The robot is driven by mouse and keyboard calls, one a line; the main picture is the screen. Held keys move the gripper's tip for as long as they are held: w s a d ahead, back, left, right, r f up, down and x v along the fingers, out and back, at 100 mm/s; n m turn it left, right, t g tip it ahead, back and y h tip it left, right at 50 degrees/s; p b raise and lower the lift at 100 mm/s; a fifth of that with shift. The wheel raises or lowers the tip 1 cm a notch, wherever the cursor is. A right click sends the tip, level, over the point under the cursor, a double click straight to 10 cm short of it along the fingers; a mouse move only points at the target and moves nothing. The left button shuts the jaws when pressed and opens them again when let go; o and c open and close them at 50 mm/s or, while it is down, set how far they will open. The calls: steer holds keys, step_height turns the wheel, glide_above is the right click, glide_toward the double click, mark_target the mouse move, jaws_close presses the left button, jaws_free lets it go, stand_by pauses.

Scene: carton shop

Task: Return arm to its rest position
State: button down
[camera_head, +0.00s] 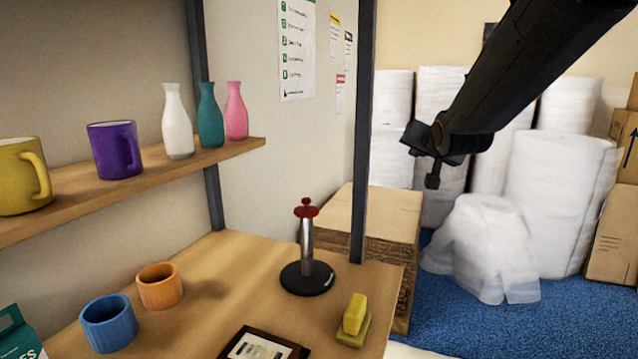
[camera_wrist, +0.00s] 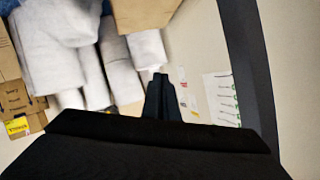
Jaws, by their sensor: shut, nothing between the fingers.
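My gripper (camera_head: 433,181) hangs at the end of my dark arm in the upper right of the head view. It is shut and empty, in the air in front of the white wrapped rolls and apart from the shelf unit. In the wrist view the dark fingers (camera_wrist: 162,98) show together at the centre, with the wall and its posters behind them. My arm's base end lies outside the head view.
A dark shelf post (camera_head: 364,130) stands left of my gripper. A black-based stand with a red knob (camera_head: 306,250) and a yellow block (camera_head: 355,314) are on the lower shelf. Mugs and vases (camera_head: 210,115) line the upper shelf. Rolls (camera_head: 555,190) and cartons (camera_head: 612,230) stand behind.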

steer(key=s+a+f+n+g, duration=0.3)
steer(key=s+f+g, duration=0.5)
steer(key=s+f, duration=1)
steer(key=s+a+f+n+g, duration=0.1)
steer(key=s+f, duration=0.3)
steer(key=s, duration=0.5)
steer(key=s+f+n+g, duration=0.1)
steer(key=s+f+g, duration=0.3)
steer(key=s, duration=0.5)
steer(key=shift+a+f+g, duration=0.3)
steer(key=shift+a+f, duration=0.05)
steer(key=shift+f, duration=0.45)
steer(key=shift+a, duration=0.15)
